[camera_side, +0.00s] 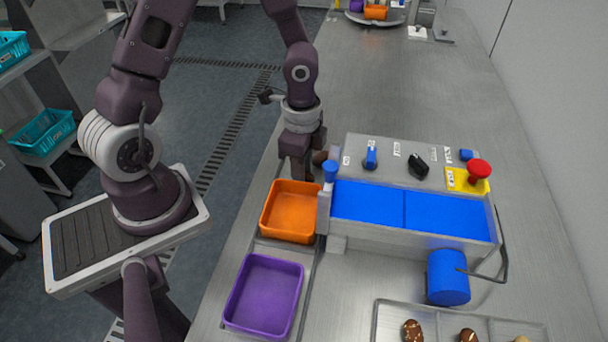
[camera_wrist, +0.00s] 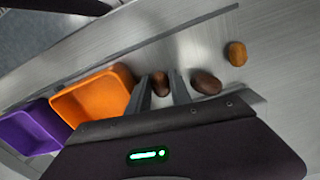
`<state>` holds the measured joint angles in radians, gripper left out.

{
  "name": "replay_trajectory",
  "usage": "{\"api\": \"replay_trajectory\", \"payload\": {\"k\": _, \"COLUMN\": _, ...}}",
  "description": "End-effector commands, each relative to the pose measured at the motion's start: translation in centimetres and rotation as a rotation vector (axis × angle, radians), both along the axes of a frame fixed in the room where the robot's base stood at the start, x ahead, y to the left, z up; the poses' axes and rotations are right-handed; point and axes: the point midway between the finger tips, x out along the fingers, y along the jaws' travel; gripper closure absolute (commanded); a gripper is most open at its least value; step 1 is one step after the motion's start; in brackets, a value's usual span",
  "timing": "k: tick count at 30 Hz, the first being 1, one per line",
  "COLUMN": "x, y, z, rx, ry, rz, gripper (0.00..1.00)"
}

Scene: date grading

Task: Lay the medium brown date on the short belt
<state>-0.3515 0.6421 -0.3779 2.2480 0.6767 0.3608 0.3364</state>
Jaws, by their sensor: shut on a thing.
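My gripper (camera_side: 299,172) points down just behind the orange bin, left of the blue belt. In the wrist view its fingers (camera_wrist: 161,92) are shut on a brown date (camera_wrist: 160,80), which looks like the medium brown one. The fingers hide its sides, and the side view hides it. A darker brown date (camera_wrist: 206,82) lies just right of the fingers, and a light amber-brown date (camera_wrist: 236,53) lies farther right. The short blue belt (camera_side: 365,203) is right of my gripper in the side view, with no date on its visible top.
An orange bin (camera_side: 291,210) and a purple bin (camera_side: 263,296) stand in front of my gripper. A control panel (camera_side: 430,165) with a red button (camera_side: 479,169) runs behind the belt. A compartmented tray (camera_side: 440,324) with dates is at the front right.

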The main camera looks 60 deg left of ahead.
Motion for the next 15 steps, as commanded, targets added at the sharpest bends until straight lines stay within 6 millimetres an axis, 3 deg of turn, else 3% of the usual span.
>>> {"api": "replay_trajectory", "payload": {"k": 4, "x": 0.1, "y": 0.1, "z": 1.4, "rx": 0.0, "ry": -0.005, "rz": 0.004, "gripper": 0.94}}
{"api": "replay_trajectory", "payload": {"k": 12, "x": 0.1, "y": 0.1, "z": 8.1, "rx": 0.001, "ry": -0.005, "rz": 0.003, "gripper": 0.94}}
{"api": "replay_trajectory", "payload": {"k": 15, "x": 0.1, "y": 0.1, "z": 9.5, "rx": 0.002, "ry": -0.004, "rz": 0.003, "gripper": 0.94}}
